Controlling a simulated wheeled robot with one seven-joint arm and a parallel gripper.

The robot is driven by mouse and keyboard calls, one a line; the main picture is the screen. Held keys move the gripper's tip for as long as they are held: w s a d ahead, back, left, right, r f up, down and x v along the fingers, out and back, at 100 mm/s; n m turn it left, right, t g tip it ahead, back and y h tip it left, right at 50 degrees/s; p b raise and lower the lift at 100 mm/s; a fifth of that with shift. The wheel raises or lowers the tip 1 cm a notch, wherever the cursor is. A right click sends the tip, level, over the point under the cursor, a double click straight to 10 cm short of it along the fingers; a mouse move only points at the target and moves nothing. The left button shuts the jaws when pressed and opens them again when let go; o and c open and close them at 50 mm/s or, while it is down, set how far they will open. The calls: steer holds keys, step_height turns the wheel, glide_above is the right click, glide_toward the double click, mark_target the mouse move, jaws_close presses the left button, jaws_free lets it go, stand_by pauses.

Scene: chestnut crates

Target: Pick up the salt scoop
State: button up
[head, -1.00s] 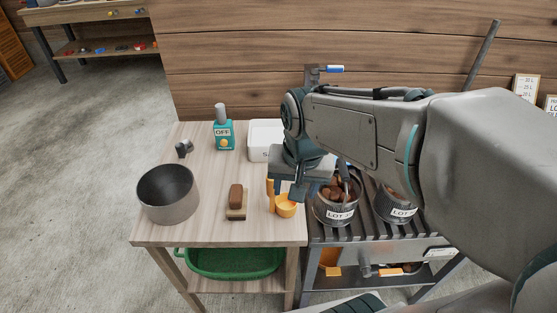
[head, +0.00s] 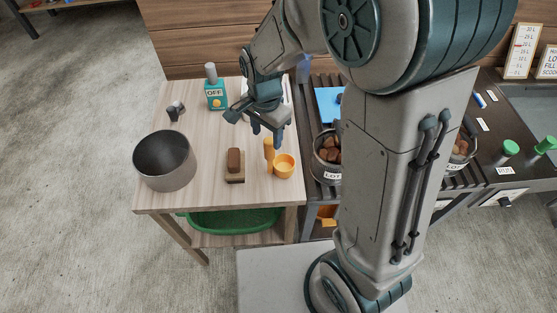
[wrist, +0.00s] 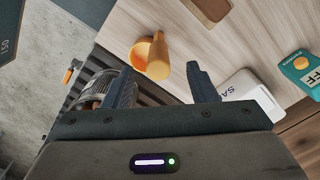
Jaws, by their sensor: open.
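The salt scoop is an orange scoop (head: 284,167) with a round cup and a thick handle. It rests on the light wooden table (head: 210,192) near its right edge. My gripper (head: 266,136) is open and empty, pointing down just behind and above the scoop's handle. In the wrist view the scoop (wrist: 158,62) shows beyond my gripper (wrist: 160,78), with its handle end between the two fingertips in the picture. The fingers appear apart from it. A white box marked "SA" (wrist: 250,96) lies to the right in the wrist view; in the head view my gripper mostly hides it.
A brown block on a small board (head: 235,165) sits left of the scoop. A chestnut bucket (head: 327,158) is on the dark slatted rack to the right. A green tub (head: 235,221) sits below.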

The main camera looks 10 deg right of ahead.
mark_target(269, 140)
steer(key=shift+w+d+f+p, duration=0.15)
steer(key=shift+f+p, duration=0.1)
steer(key=shift+f, duration=1.35)
steer(key=shift+s+d+f+p, duration=0.1)
steer(key=shift+d+f+p, duration=0.1)
steer(key=shift+f, duration=1.35)
steer(key=shift+c, duration=0.3)
steer(key=c, duration=1)
jaws_close()
steer(key=shift+w+a+r, duration=0.1)
steer(key=shift+r, duration=0.05)
